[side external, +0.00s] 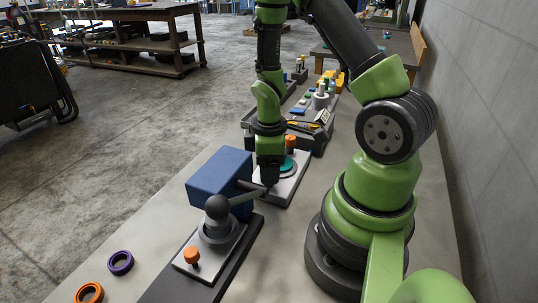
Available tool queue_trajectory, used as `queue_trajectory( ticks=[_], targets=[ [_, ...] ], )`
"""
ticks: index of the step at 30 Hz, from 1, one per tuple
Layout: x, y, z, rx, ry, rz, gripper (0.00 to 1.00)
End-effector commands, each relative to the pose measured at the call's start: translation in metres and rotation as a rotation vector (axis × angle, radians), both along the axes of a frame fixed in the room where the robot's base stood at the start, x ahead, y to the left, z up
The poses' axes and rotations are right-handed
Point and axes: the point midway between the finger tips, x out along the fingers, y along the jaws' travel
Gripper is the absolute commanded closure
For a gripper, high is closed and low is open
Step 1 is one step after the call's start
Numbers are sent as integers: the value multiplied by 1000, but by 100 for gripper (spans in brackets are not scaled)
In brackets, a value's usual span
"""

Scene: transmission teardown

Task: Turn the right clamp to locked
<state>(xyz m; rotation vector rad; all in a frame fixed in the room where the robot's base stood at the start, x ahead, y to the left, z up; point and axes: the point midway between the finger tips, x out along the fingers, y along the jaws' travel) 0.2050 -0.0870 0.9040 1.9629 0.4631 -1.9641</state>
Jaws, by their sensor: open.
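A clamp with a dark round knob (217,207) and a grey lever (247,197) stands on a light plate (222,246) in the foreground. Its lever points right and back, towards my gripper. An orange knob (192,256) stands at the front of that plate. A blue block (220,183) sits just behind the clamp. My gripper (269,183) points down at the lever's far end. Its fingers are small here, and I cannot tell whether they touch the lever. A second plate (295,180) with a teal disc (287,165) and an orange knob (290,142) is behind my gripper.
A purple ring (120,263) and an orange ring (89,293) lie at the front left of the table. A dark tray with tools (312,130) and several small parts stand farther back. The table's left edge is clear beside the blue block.

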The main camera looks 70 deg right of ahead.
Motion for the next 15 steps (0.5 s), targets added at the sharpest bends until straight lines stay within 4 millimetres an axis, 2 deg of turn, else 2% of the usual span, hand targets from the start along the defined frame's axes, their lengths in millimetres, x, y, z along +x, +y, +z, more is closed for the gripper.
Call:
queue_trajectory(
  ticks=[5,15],
  targets=[
    [1,0,19,-3,-6,1,43],
    [1,0,75,-3,-8,0,43]
  ],
)
